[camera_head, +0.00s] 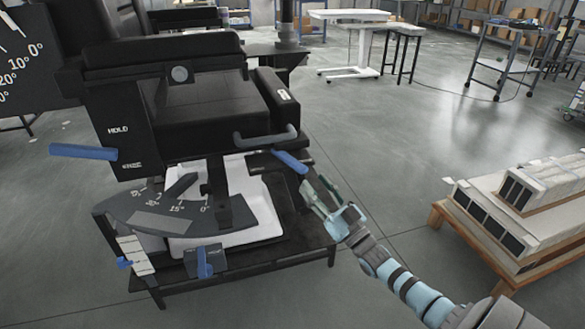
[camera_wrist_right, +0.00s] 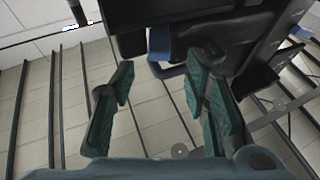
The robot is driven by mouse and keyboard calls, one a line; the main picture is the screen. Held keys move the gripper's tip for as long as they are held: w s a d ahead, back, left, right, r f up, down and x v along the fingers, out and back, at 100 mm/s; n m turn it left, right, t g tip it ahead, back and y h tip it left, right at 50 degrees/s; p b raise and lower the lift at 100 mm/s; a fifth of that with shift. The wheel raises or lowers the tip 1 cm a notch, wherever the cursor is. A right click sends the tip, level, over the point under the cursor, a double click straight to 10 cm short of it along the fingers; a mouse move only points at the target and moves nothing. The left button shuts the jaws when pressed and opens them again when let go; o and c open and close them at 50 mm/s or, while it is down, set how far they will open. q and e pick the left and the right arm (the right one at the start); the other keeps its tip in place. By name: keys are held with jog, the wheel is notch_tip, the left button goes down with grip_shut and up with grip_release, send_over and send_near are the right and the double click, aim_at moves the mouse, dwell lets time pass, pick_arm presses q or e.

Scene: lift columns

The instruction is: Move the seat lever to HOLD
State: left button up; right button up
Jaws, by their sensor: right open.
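A black seat-like machine (camera_head: 200,110) fills the left of the head view. Its side panel carries the word HOLD above a second label too small to read surely. A blue-handled lever (camera_head: 83,152) sticks out left beside the panel, its height between the two labels. A second blue handle (camera_head: 290,161) juts out at the machine's right side. Which one is the seat lever I cannot tell for certain. My right gripper (camera_head: 318,190) is open and empty, just below and right of the second handle. A blue part (camera_wrist_right: 159,45) shows beyond its spread fingers (camera_wrist_right: 165,100) in the wrist view.
A grey bent bar (camera_head: 268,138) sits above the second handle. An angle scale (camera_head: 165,212) and a small blue knob (camera_head: 205,262) are lower on the machine. A wooden pallet with boxes (camera_head: 520,215) stands right. Floor between is clear.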

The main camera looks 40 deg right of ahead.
aim_at(302, 167)
jog(key=x, duration=0.2)
jog(key=b+x, duration=0.1)
jog(key=x, duration=0.1)
jog(key=b+x, duration=0.1)
jog(key=x, duration=0.1)
jog(key=shift+w+f, duration=0.15)
jog(key=shift+w, duration=0.3)
jog(key=b+x, duration=0.1)
jog(key=x, duration=0.3)
jog(key=shift+s, duration=0.1)
jog(key=shift+w+r, duration=0.25)
pick_arm(q)
jog(key=w+d+r, duration=0.1)
jog(key=w+d, duration=0.1)
jog(key=w, duration=0.3)
jog(key=shift+w+t, duration=0.3)
jog(key=shift+t, duration=0.1)
jog(key=shift+r, duration=0.1)
